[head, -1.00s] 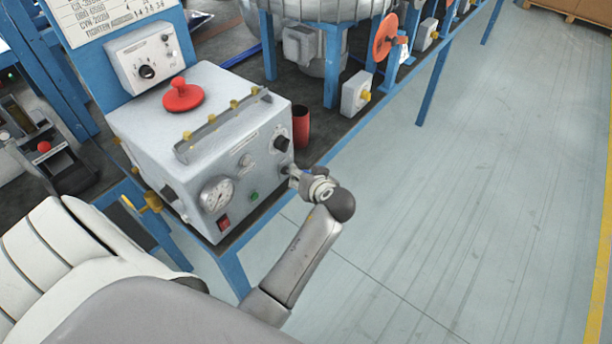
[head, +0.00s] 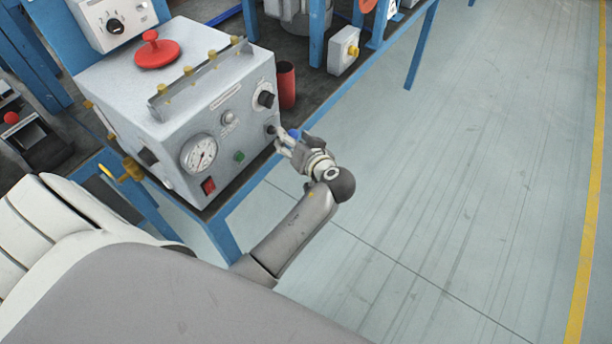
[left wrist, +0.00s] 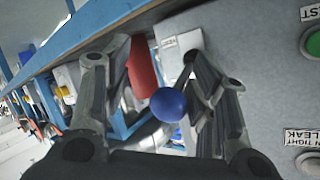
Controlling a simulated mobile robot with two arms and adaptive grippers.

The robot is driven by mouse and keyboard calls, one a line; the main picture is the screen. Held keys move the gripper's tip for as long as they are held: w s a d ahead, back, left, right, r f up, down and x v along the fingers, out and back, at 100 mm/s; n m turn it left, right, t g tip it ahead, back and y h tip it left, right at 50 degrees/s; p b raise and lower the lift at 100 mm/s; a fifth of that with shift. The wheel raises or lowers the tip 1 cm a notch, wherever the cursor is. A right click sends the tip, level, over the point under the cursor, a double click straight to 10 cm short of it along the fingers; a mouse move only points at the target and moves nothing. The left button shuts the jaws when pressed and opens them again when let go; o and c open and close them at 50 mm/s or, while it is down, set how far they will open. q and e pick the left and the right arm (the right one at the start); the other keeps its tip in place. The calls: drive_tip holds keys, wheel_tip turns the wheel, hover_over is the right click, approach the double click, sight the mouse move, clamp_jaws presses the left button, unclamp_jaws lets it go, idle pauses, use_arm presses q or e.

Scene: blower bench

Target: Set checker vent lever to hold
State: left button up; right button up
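The checker is a grey box (head: 130,90) with a red knob on top, a gauge, buttons and a black dial on its front. Its vent lever has a blue ball knob (head: 294,133) at the lower right of the front panel. My left gripper (head: 283,141) is at this lever. In the left wrist view the blue ball (left wrist: 168,105) and its thin stem lie between the two spread fingers of my left gripper (left wrist: 155,60). The fingers look apart from the ball. A label by the lever's base is too small to read. My right gripper is not in view.
A red cylinder (head: 286,85) stands just right of the checker on the blue-framed bench. A yellow-handled valve (head: 131,170) is at the checker's left front. A white box with a yellow knob (head: 343,50) stands further back. The floor to the right is clear.

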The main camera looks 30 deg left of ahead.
use_arm(q)
drive_tip(key=s+d+f+m+t+y+b, duration=0.2)
drive_tip(key=s+d+f+y+b, duration=0.2)
drive_tip(key=s+d+b, duration=0.4)
wheel_tip(320, 180, down, 21)
drive_tip(key=m+g+h+p, duration=0.1)
drive_tip(key=m+h+p, duration=0.2)
drive_tip(key=m+h, duration=0.3)
drive_tip(key=shift+s+d+r+m+g+h, duration=0.15)
drive_tip(key=shift+s+d+m+g+h, duration=0.15)
drive_tip(key=shift+d+m+g+h, duration=0.15)
drive_tip(key=shift+c, duration=0.4)
